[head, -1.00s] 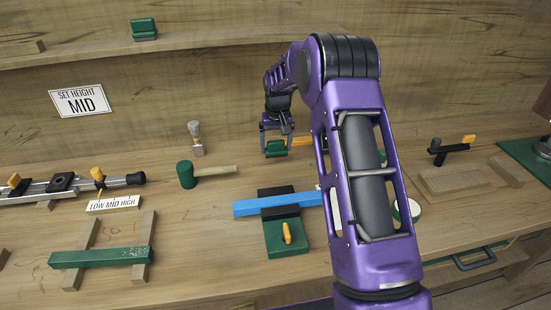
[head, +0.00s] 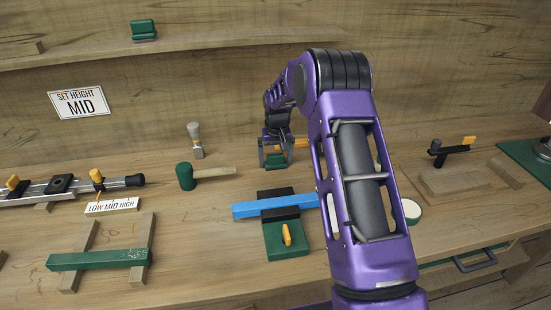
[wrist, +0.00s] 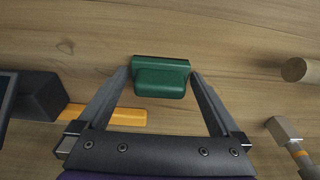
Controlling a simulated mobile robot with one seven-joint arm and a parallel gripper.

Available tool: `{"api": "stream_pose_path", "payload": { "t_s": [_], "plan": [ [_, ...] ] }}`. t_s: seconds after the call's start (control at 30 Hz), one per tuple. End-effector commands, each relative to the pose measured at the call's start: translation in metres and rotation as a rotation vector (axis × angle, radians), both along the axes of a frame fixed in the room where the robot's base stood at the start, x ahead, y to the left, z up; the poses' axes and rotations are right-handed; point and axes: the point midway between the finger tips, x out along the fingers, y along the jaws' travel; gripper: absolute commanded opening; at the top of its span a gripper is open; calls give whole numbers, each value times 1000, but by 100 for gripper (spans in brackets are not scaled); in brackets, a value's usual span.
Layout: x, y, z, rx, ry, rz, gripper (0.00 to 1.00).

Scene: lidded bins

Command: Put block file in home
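A small green block with a rounded grip, which I take for the block file (head: 275,160), is between the fingers of my gripper (head: 276,156) at the back of the bench. In the wrist view, the block file (wrist: 160,78) fills the gap between both fingertips of my gripper (wrist: 160,75), which appear to press on its two ends. Whether its underside touches the bench is hard to tell. A similar green block (head: 143,29) sits on the upper shelf. No place marked as home can be made out.
A yellow-handled black tool lies beside my gripper, its yellow part (wrist: 105,115) close to the left finger. A blue bar (head: 270,207) lies in front.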

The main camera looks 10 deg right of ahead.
Motion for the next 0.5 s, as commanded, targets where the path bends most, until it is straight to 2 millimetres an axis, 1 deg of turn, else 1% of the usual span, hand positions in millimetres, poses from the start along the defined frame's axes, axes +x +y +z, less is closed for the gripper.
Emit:
{"api": "stream_pose_path", "payload": {
  "t_s": [0.13,0.27,0.37,0.5],
  "plan": [
    [0,0,3,0,0,0,100],
    [-1,0,17,0,-2,0,100],
    [-4,0,37,0,-4,0,100],
    [-9,0,68,-1,-3,1,100]
  ]
}}
